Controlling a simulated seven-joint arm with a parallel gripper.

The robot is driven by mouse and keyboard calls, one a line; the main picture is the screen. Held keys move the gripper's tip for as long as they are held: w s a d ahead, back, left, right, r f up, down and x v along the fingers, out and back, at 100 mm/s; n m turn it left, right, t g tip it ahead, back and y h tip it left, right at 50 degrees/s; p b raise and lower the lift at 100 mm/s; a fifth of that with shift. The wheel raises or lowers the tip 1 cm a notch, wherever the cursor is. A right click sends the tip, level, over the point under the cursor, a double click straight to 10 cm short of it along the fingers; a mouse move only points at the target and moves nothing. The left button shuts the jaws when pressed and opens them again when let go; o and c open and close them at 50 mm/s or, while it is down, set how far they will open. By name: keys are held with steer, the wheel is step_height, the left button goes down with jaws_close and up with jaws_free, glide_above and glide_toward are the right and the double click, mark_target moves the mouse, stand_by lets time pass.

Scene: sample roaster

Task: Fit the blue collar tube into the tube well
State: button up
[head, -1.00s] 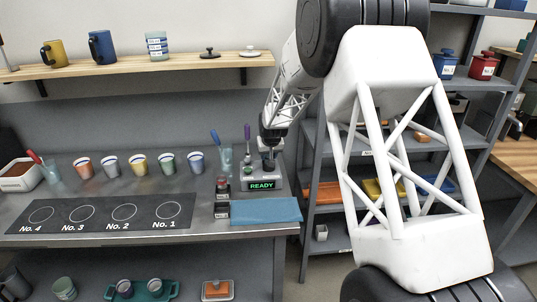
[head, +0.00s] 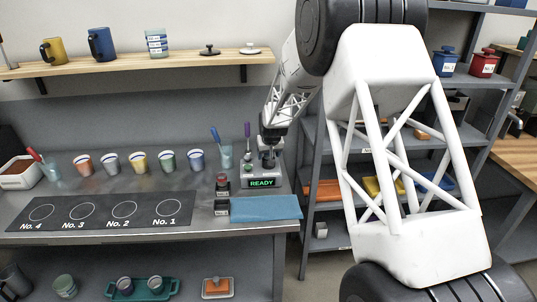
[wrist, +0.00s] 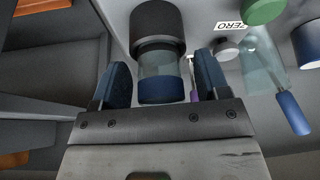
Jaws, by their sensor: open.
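The blue collar tube (wrist: 160,64) is clear with a blue collar (wrist: 162,91) at the end nearest my gripper. Its other end meets a black cylinder (wrist: 157,20), which looks like the tube well. The tube lines up with it and seems to stand in it; how deep I cannot tell. My gripper (wrist: 160,72) is open, with one finger on each side of the tube and gaps visible. In the head view my gripper (head: 270,141) is over the device with the green READY display (head: 262,183). The tube is too small to make out there.
A clear cup (wrist: 262,62) with a blue-handled tool stands right of my gripper in the wrist view. Several cups (head: 139,162) line the counter to the left. A blue cloth (head: 266,208) lies in front of the device. A shelf rack stands to the right.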

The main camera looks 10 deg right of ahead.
steer(key=v, duration=0.7)
steer(key=shift+r, duration=0.35)
steer(key=shift+s, duration=0.1)
stand_by(0.4)
steer(key=s+d+r, duration=0.2)
steer(key=s+r, duration=0.3)
steer(key=s, duration=0.4)
steer(key=s+d+r+g, duration=0.1)
steer(key=s+d+r, duration=0.1)
steer(key=s+r, duration=0.5)
steer(key=s+d+r, duration=0.1)
steer(key=s+r, duration=0.2)
steer(key=s, duration=0.8)
steer(key=s+d+m, duration=0.1)
steer(key=s, duration=1.4)
steer(key=s+d+g, duration=0.1)
steer(key=s+d, duration=0.1)
steer(key=s, duration=1.4)
steer(key=shift+s+d+f+m+h, duration=0.25)
steer(key=shift+f+m+h, duration=0.15)
